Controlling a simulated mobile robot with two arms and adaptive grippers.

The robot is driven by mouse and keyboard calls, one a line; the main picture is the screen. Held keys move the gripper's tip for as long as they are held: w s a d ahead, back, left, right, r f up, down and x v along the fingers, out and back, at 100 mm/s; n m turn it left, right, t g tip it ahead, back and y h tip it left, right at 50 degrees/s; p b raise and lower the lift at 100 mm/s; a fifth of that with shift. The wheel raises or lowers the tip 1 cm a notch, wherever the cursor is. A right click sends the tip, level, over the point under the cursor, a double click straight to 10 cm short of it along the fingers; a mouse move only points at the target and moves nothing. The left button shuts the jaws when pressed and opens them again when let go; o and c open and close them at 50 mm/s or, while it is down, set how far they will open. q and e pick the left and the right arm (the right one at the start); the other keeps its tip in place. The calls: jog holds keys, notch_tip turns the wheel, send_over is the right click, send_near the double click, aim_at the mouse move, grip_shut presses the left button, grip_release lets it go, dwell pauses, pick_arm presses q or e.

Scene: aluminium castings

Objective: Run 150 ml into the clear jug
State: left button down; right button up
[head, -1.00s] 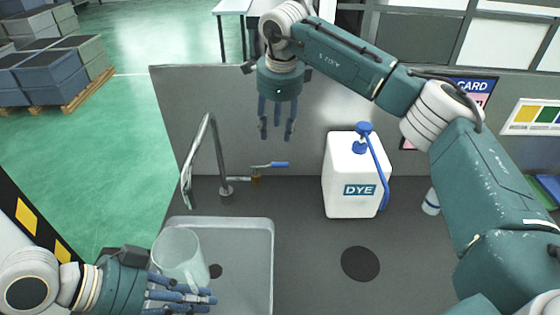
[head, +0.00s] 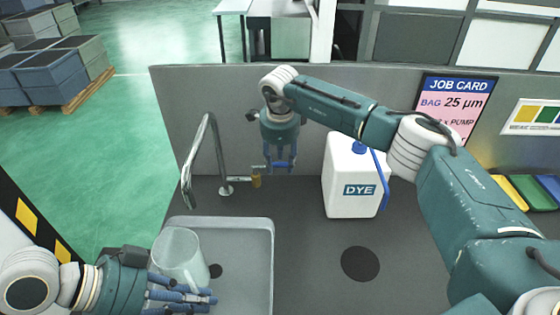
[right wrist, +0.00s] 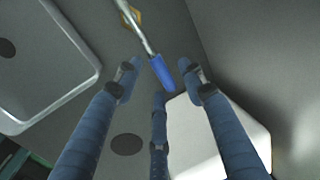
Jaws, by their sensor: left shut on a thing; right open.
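The clear jug (head: 178,252) stands in the sink, its mouth below the spout's end in the head view. My left gripper (head: 188,297) is shut on the jug at its lower right side. A curved metal tap spout (head: 207,140) rises behind the sink; no stream shows from it. My right gripper (head: 280,163) is open at the tap's lever, beside the brass valve (head: 256,178). In the right wrist view the lever's blue handle (right wrist: 161,72) lies between the spread fingertips, not gripped. In the head view the fingers mostly hide this handle. Liquid in the jug cannot be made out.
A white DYE container (head: 350,180) with a blue pump and tube stands right of the tap. The grey sink (head: 264,262) has a dark drain. A black disc (head: 360,264) lies flat on the counter. A grey back panel (head: 185,105) stands close behind the tap.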

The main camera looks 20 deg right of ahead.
grip_shut()
jog(key=shift+s, duration=0.1)
dwell(0.3)
jog(key=s+a+m+g+h, duration=0.1)
jog(key=s+a+m+g, duration=0.1)
jog(key=a+m, duration=0.6)
jog(key=shift+s+m, duration=0.6)
jog(key=shift+m, duration=2.5)
jog(key=shift+a+r, duration=0.1)
grip_release()
